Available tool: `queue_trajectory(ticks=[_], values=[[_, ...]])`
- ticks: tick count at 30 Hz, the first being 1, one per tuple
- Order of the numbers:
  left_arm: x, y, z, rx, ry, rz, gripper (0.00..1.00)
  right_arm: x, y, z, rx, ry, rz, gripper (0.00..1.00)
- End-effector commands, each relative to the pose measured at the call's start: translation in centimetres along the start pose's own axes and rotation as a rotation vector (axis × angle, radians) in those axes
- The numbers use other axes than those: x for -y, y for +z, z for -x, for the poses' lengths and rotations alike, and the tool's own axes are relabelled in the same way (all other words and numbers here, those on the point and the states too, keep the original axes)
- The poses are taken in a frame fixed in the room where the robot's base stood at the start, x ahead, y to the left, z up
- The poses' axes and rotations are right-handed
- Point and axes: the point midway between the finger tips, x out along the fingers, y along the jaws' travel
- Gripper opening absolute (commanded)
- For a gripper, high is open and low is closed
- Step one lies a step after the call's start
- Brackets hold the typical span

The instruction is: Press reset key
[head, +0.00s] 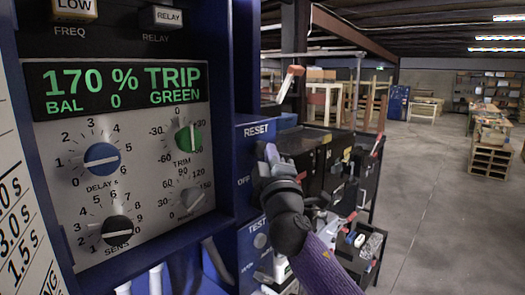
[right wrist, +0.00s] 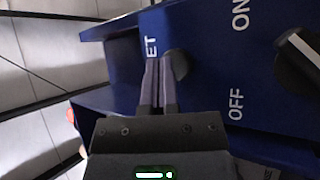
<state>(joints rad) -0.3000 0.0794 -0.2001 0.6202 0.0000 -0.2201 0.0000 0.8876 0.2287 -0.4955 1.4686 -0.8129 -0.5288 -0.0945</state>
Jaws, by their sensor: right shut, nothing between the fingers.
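The RESET label (head: 256,130) is on the blue side panel right of the detector cabinet. The reset key (right wrist: 179,64) is a dark round button beside that label in the right wrist view; in the head view my gripper hides it. My right gripper (head: 268,150) is shut and empty, its tips close to the panel. In the right wrist view its fingertips (right wrist: 160,62) overlap the near edge of the key; I cannot tell whether they touch it. My left gripper is in neither view.
An ON/OFF rotary switch (right wrist: 298,62) sits beside the key. A TEST button (head: 260,241) is lower on the panel. The cabinet display (head: 120,88) reads 170 % TRIP, BAL 0, GREEN. Dials (head: 101,157) lie below it. Dark cabinets (head: 310,150) stand behind; the floor at right is open.

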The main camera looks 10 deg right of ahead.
Motion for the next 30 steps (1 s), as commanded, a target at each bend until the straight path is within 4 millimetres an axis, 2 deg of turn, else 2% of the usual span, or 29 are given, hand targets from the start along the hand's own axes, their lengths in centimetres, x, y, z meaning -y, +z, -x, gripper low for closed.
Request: queue_trajectory(ticks=[30], values=[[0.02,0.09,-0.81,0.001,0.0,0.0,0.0,0.5,-0.49,-0.7,0.0,0.0,0.0,0.0]])
